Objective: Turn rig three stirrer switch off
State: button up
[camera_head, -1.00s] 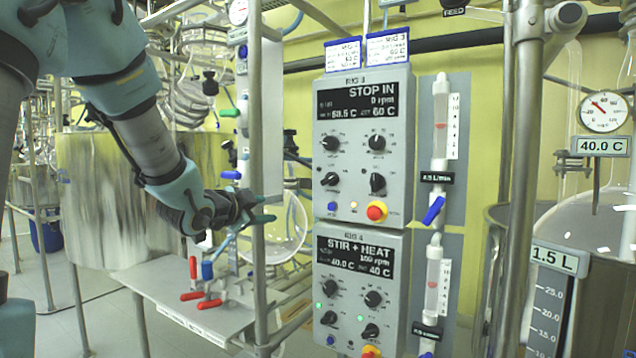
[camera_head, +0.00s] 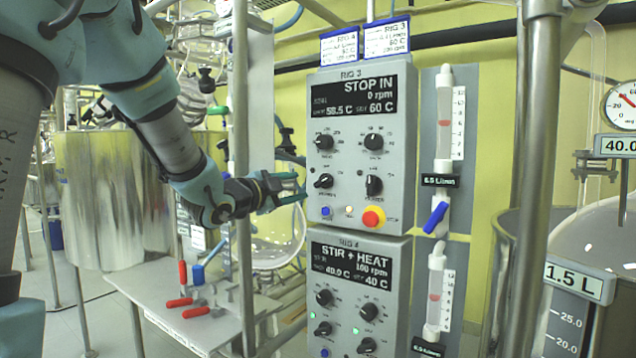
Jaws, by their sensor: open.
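The grey rig 3 control box (camera_head: 343,220) faces me, and its display (camera_head: 354,97) reads STOP IN, 0 rpm, 58.5 C and 60 C. Below are two upper knobs, a lower left switch knob (camera_head: 323,181) and a lower right switch knob (camera_head: 374,185). The labels under the knobs are too small to read surely, so I cannot tell which is the stirrer switch. My gripper (camera_head: 299,187) is open and empty, its teal fingertips just left of the lower left knob. I cannot tell if they touch the box.
The rig 4 box (camera_head: 352,247) sits directly below, reading STIR + HEAT. A red and yellow stop button (camera_head: 373,217) is under the rig 3 knobs. A metal upright (camera_head: 241,120) stands beside my gripper. A flowmeter (camera_head: 444,125) with a blue valve is at right.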

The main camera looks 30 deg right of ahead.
aim_at(320, 182)
jog(key=p+x, duration=0.2)
jog(key=x, duration=0.7)
jog(key=shift+d+p, duration=0.2)
jog(key=shift+p, duration=0.2)
grip_shut()
